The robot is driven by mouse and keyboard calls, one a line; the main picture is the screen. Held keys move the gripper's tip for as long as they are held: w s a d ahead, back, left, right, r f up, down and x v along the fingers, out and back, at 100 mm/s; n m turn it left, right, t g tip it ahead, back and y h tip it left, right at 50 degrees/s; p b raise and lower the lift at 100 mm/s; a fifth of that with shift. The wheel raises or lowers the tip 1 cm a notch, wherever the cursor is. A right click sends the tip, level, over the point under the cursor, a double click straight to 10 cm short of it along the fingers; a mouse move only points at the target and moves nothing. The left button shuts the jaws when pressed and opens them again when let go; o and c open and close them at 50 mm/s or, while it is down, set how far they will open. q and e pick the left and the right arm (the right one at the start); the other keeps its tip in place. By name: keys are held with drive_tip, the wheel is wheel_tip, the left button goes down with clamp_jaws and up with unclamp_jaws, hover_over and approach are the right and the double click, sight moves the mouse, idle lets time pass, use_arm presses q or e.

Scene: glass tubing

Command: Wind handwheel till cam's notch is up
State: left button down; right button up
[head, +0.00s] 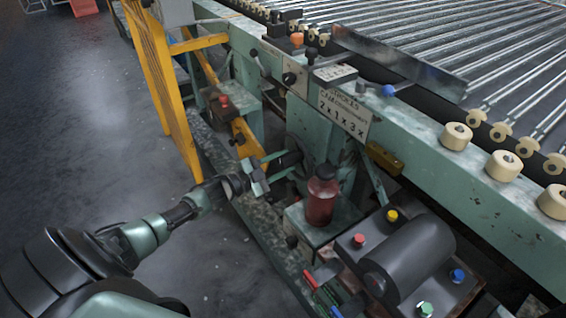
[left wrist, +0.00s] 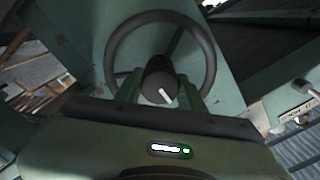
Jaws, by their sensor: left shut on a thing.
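The handwheel (left wrist: 209,50) is a dark ring on a green face in the left wrist view. A black knob (left wrist: 158,77) with a white mark stands out toward the camera in its lower middle. The white mark points down and to the right. My left gripper (left wrist: 162,92) has its green fingers on both sides of this knob and is shut on it. In the head view my left gripper (head: 281,164) reaches the machine's side, where the wheel shows only as a small dark shape. I cannot make out the cam or its notch. My right gripper is not in view.
A red bottle (head: 321,196) stands on a green ledge just right of my left gripper. A dark motor (head: 410,255) with coloured caps lies at the lower right. A yellow guard (head: 160,75) rises behind my arm.

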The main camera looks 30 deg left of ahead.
use_arm(q)
drive_tip(key=shift+f, duration=0.1)
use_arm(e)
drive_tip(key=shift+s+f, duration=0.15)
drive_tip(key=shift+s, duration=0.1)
use_arm(q)
drive_tip(key=c, duration=0.9)
unclamp_jaws()
drive_tip(key=shift+o, duration=0.2)
drive_tip(key=shift+s+a, duration=0.1)
drive_tip(key=shift+s, duration=0.15)
drive_tip(key=p+v, duration=0.1)
drive_tip(key=v, duration=0.6)
drive_tip(key=shift+s, duration=0.15)
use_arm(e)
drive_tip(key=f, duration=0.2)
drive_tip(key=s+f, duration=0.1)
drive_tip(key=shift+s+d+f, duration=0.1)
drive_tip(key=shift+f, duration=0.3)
